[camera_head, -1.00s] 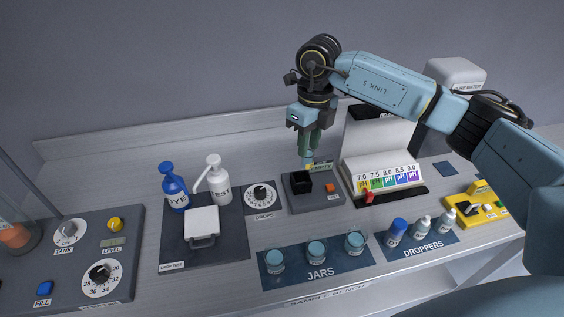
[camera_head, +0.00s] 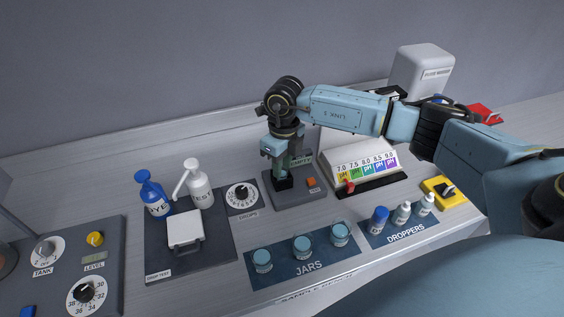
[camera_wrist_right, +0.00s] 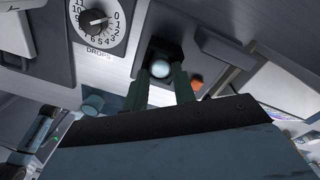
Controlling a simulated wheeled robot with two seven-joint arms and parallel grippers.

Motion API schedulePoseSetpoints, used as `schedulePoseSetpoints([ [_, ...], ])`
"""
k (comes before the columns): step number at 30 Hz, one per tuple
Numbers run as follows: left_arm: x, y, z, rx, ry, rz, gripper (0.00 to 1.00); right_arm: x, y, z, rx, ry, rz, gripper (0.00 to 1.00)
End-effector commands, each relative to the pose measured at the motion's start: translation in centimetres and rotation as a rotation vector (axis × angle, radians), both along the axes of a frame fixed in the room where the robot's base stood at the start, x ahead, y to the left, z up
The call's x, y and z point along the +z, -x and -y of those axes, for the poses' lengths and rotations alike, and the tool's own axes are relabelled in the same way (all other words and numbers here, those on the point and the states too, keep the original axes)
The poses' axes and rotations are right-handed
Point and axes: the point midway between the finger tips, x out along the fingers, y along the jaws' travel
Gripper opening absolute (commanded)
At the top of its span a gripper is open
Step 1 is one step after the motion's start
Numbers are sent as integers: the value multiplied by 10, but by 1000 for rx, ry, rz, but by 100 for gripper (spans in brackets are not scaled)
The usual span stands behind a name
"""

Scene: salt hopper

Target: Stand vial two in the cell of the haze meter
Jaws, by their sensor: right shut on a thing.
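The haze meter (camera_head: 300,200) is a dark grey box with a black cell block and an orange button, at the middle of the bench. My right gripper (camera_head: 283,174) points down right over the black cell. In the right wrist view its green fingers (camera_wrist_right: 161,74) are shut on a vial, whose pale round top (camera_wrist_right: 160,68) shows between them within the dark outline of the cell (camera_wrist_right: 159,50). The vial's lower part and any number on it are hidden, so I cannot tell whether it touches the cell floor. My left gripper is not in view.
A white pH colour rack (camera_head: 350,155) stands close right of the meter. The drops dial (camera_head: 241,195) and the blue and white pump bottles (camera_head: 198,185) are to the left. Several jars (camera_head: 302,247) and droppers (camera_head: 402,212) stand in front.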

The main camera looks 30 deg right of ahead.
Motion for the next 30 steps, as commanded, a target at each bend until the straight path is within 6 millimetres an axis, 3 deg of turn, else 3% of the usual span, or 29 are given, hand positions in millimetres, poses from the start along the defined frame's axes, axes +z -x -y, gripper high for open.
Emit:
schedulePoseSetpoints([
  [8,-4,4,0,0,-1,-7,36,-3,0,0,1,0,1,4],
  [9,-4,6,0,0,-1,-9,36,-3,0,0,0,0,1,30],
  [13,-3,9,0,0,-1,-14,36,-2,0,0,0,0,1,47],
  [23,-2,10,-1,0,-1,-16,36,0,0,0,0,0,1,48],
  [26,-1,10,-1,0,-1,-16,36,9,-1,0,1,-1,4,48],
  [30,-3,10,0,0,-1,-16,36,35,-2,2,2,0,6,48],
])
